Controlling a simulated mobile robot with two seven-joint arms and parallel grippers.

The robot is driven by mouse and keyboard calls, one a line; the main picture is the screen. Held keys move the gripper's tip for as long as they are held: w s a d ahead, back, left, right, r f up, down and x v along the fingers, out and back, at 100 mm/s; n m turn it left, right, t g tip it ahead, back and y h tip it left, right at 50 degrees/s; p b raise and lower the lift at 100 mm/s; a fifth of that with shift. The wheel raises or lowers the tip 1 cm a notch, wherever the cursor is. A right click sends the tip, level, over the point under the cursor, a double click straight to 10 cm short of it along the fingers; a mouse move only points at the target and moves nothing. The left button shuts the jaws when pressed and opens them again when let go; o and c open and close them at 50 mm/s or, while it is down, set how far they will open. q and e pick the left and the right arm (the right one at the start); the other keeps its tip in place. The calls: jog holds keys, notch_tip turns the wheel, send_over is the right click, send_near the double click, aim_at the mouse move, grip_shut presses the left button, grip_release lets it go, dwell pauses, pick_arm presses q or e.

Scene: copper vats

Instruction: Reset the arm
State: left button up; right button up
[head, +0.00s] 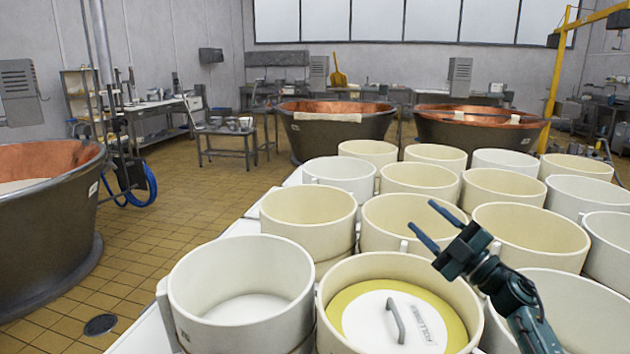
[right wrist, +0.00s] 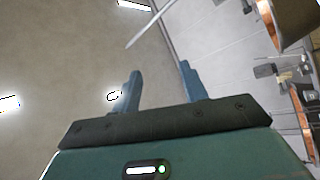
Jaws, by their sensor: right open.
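My right gripper (head: 437,226) comes in from the lower right in the head view. It is open and empty, above the round moulds. In the right wrist view its two blue fingers (right wrist: 159,88) stand apart with nothing between them. A mould (head: 335,285) below and left of it holds a yellow cheese with a white lid (head: 375,318) on top. The lid has a grey handle (head: 396,317). The gripper appears apart from the lid. My left gripper is not in view.
Several cream moulds, such as an empty one (head: 240,252), crowd the white table (head: 137,335). Copper vats stand at the left (head: 45,225) and behind (head: 335,135). The tiled floor (head: 175,225) on the left is mostly free, with a blue hose (head: 151,185).

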jog(key=w+d+f+m+t+h, duration=0.1)
jog(key=w+d+m+t+h, duration=0.4)
jog(key=d+m+h, duration=0.7)
notch_tip(320, 180, down, 9)
jog(key=d+m+g+h, duration=0.1)
jog(key=m+g+h, duration=0.4)
jog(key=m, duration=0.1)
jog(key=s+a+f+n+g+y, duration=0.1)
jog(key=s+a+f+g+y, duration=0.1)
jog(key=s+a+f, duration=0.6)
jog(key=s+a+f+n+g+y, duration=0.15)
jog(key=s+a+f, duration=0.25)
jog(key=s+f, duration=0.7)
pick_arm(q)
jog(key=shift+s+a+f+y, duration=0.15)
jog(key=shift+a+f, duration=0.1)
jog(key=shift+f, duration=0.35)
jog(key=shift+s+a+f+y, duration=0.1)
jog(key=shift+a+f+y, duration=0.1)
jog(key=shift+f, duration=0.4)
pick_arm(e)
jog(key=s+a+f+m+g+y, duration=0.1)
jog(key=s+a+f, duration=0.2)
jog(key=s, duration=0.7)
jog(key=s+a+f+g+y, duration=0.1)
jog(key=s+a+f+g, duration=0.1)
jog(key=s+a, duration=0.4)
jog(key=s+f, duration=0.1)
jog(key=s, duration=0.3)
jog(key=shift+m, duration=0.35)
